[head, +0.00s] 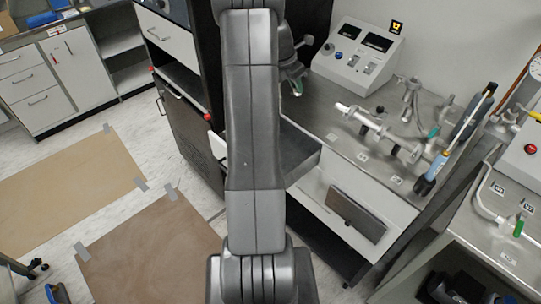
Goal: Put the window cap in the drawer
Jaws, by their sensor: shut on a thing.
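My gripper (293,78) is at the upper middle, just right of my arm, and is partly hidden by it. It is shut on a small silvery thing (298,89), apparently the window cap, only a little of which shows. A drawer (303,160) below the grey bench stands pulled out, with part of its dark inside visible. My arm hides the drawer's left part. The gripper appears above and behind the drawer in the picture; its height over it cannot be told.
A control box (357,57) stands at the back of the bench. Metal vacuum fittings (375,130) and a blue-handled tool (430,175) are on the right. A black cabinet (188,135) is left of my arm. Brown mats (150,255) lie on the floor.

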